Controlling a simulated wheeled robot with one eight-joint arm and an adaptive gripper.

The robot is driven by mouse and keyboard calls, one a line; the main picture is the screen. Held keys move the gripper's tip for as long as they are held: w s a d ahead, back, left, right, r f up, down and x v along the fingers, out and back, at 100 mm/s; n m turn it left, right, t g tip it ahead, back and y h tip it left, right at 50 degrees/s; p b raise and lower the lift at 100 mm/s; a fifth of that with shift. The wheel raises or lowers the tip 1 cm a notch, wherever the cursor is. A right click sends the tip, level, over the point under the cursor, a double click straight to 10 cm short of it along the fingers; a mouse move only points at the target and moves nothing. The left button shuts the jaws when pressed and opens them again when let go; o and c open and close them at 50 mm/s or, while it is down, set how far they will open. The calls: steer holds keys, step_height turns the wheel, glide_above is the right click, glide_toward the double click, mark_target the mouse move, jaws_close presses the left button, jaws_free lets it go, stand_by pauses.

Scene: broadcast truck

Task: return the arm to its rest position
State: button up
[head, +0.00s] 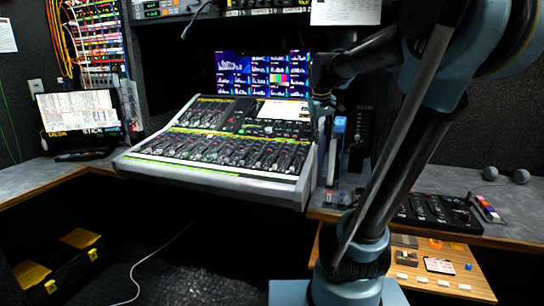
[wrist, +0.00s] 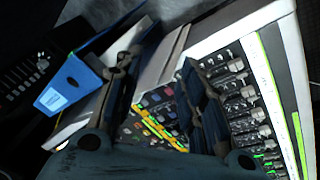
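My arm (head: 440,90) rises from its blue base at the lower right of the head view and bends over to the left. My gripper (head: 323,115) hangs at the right edge of the mixing console, small and partly dark there. In the wrist view my gripper (wrist: 158,65) shows two dark fingers set apart, with console keys visible between them and nothing held. The mixing console (head: 215,150) fills the desk's middle, and its fader strips show in the wrist view (wrist: 235,95). I cannot tell the exact gap between fingertips and console.
A blue-and-white upright item (head: 339,130) stands right of the gripper; a blue piece (wrist: 68,85) shows beside the left finger. Monitors (head: 265,72) are behind. A small black panel (head: 435,210) and two grey balls (head: 505,175) lie on the right desk. Black-and-yellow cases (head: 65,265) sit lower left.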

steer(key=s+f+m+g+y, duration=0.1)
steer(key=s+f+m, duration=0.3)
steer(key=s+f, duration=1.7)
steer(key=s, duration=0.4)
steer(key=shift+s+d+f+g+y, duration=0.2)
steer(key=shift+d+g+y, duration=0.1)
steer(key=shift+g, duration=0.1)
steer(key=shift+w+f, duration=0.2)
steer(key=shift+w, duration=0.3)
steer(key=shift+d, duration=0.1)
